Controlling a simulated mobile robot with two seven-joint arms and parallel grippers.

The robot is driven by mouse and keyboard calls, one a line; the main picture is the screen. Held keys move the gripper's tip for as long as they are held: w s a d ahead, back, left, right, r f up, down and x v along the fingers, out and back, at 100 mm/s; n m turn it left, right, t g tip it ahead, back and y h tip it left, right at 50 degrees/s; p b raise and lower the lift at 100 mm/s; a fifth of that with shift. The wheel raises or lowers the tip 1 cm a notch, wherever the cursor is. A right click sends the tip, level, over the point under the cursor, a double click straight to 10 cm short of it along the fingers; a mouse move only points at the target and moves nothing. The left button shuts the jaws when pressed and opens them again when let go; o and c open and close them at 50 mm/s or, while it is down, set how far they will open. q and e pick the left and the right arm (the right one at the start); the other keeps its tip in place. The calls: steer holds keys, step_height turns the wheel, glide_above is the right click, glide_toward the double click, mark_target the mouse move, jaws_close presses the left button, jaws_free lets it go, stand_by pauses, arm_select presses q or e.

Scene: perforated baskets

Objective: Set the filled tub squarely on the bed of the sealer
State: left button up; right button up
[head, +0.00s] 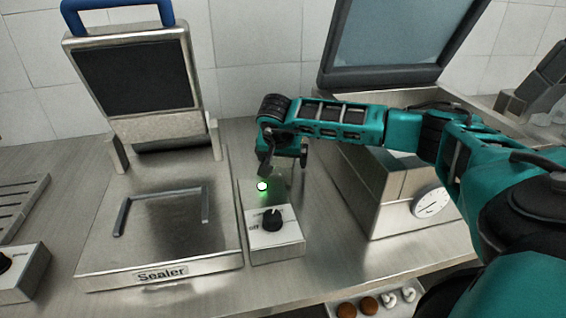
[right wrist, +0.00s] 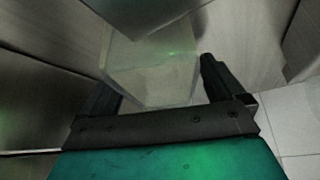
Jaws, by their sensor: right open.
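The sealer (head: 160,275) stands at the left of the head view with its lid (head: 135,75) raised. Its flat metal bed (head: 165,235) is bare apart from a dark U-shaped bracket (head: 207,205). My right gripper (head: 283,165) is open and points down, just right of the bed and behind a small knob box (head: 285,238). In the right wrist view, a pale boxy shape (right wrist: 150,75) with a green glint shows between the open fingers. I cannot tell whether it is the tub. No tub is clearly visible in the head view. My left gripper is not in view.
A metal machine with a raised windowed lid (head: 395,40) and a round gauge (head: 432,202) stands right of the gripper, under my forearm. A green lamp glows behind the knob box. Round brown and white items (head: 370,304) show below the counter's front edge.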

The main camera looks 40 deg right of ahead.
steer(key=shift+f, duration=0.25)
steer(key=shift+c, duration=0.4)
steer(key=shift+r, duration=0.1)
steer(key=c, duration=1.3)
steer(key=shift+o, duration=0.2)
steer(key=shift+r, duration=0.25)
step_height(320, 180, up, 20)
steer(key=p, duration=0.1)
steer(key=s+a+f+n+y, duration=0.1)
steer(key=s+a+f+n, duration=0.2)
steer(key=a, duration=0.5)
steer(key=s+a+f+n+t+y, duration=0.1)
steer(key=s+a+f+n+y, duration=0.1)
steer(key=a, duration=0.7)
steer(key=s+a+f+n+t+y, duration=0.1)
steer(key=s+a+f+n, duration=0.4)
steer(key=a, duration=0.3)
steer(key=shift+s+a+f+y, duration=0.15)
steer(key=shift+s+y, duration=0.1)
steer(key=shift+y, duration=0.05)
